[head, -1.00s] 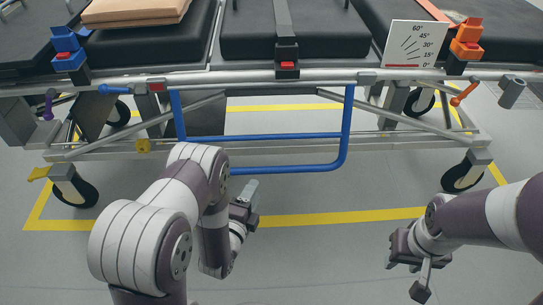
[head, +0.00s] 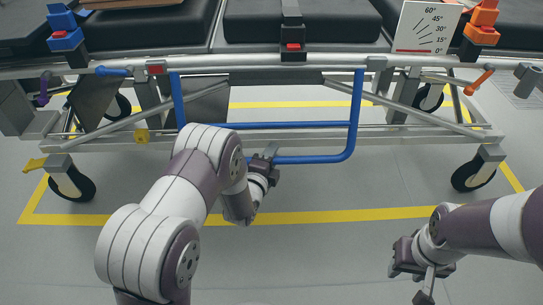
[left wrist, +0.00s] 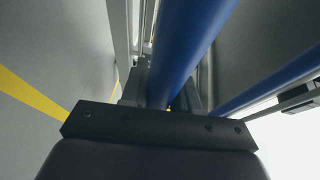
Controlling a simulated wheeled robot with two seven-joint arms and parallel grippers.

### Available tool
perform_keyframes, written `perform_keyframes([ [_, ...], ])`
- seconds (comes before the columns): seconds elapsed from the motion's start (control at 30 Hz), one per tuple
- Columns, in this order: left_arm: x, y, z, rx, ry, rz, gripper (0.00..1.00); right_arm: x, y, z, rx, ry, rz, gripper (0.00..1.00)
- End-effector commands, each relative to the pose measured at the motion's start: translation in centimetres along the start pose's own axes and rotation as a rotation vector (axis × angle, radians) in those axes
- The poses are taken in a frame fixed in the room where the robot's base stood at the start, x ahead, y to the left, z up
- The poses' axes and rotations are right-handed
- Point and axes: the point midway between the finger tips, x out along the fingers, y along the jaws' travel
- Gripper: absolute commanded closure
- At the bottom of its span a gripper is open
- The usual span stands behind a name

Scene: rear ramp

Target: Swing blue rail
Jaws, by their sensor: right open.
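The blue rail (head: 357,110) is a U-shaped tube hanging below the side bar of the stretcher (head: 330,61). Its lower bar runs level, and my left arm hides its lower left part. In the left wrist view the blue tube (left wrist: 190,45) runs close in front of my gripper's dark palm plate. I cannot tell whether the fingers are closed on it. My right gripper (head: 408,278) is open and empty, low at the right, well away from the rail.
An angle card (head: 428,27) stands on the stretcher at the upper right. Red-buttoned blocks (head: 293,47), a blue lever (head: 113,71) and an orange lever (head: 479,82) sit along the side. Casters (head: 473,171) stand at both ends. The floor in front is clear, with a yellow line (head: 330,216).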

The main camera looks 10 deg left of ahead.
Motion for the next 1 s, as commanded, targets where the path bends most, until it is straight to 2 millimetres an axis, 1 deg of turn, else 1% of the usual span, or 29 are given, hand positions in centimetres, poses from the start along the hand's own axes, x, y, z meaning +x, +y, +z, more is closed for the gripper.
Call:
perform_keyframes([
  [0.07, 0.0, 0.0, 0.0, 0.000, 0.000, 0.000, 1.00, 0.0, 0.0, 0.0, 0.000, 0.000, 0.000, 0.57],
  [0.2, -0.1, -0.1, 0.0, -0.001, 0.000, 0.003, 1.00, -0.2, 0.0, 0.0, 0.000, 0.000, 0.000, 0.57],
  [0.27, -0.4, -0.4, -0.1, -0.005, 0.001, 0.013, 1.00, -0.9, 0.0, -0.1, 0.000, 0.000, 0.000, 0.57],
  [0.4, -1.5, -1.0, -0.7, -0.024, 0.001, 0.059, 1.00, -3.4, 0.0, -0.4, 0.000, 0.000, 0.000, 0.57],
  [0.43, -1.7, -1.0, -0.8, -0.028, 0.001, 0.068, 1.00, -3.7, 0.0, -0.4, 0.000, 0.000, 0.000, 0.57],
  [0.47, -1.9, -0.9, -0.8, -0.030, 0.001, 0.075, 1.00, -3.8, 0.0, -0.5, 0.000, 0.000, 0.000, 0.57],
  [0.57, -2.0, -0.3, -0.8, -0.033, 0.001, 0.080, 1.00, -3.4, 0.0, -0.4, 0.000, 0.000, 0.000, 0.57],
  [0.7, -1.9, -0.3, -0.8, -0.032, 0.000, 0.078, 1.00, -3.3, 0.0, -0.4, 0.000, 0.000, 0.000, 0.57],
  [0.73, -1.9, -0.3, -0.8, -0.032, 0.000, 0.078, 0.67, -3.3, 0.0, -0.4, 0.000, 0.000, 0.000, 0.57],
  [0.77, -1.9, -0.3, -0.8, -0.032, 0.000, 0.078, 0.57, -3.3, 0.0, -0.4, 0.000, 0.000, 0.000, 0.57],
  [0.8, -1.9, -0.3, -0.8, -0.032, 0.000, 0.078, 0.49, -3.3, 0.0, -0.4, 0.000, 0.000, 0.000, 0.57],
  [1.0, -1.9, -0.3, -0.8, -0.032, 0.000, 0.078, 0.49, -3.3, 0.0, -0.4, 0.000, 0.000, 0.000, 0.57],
])
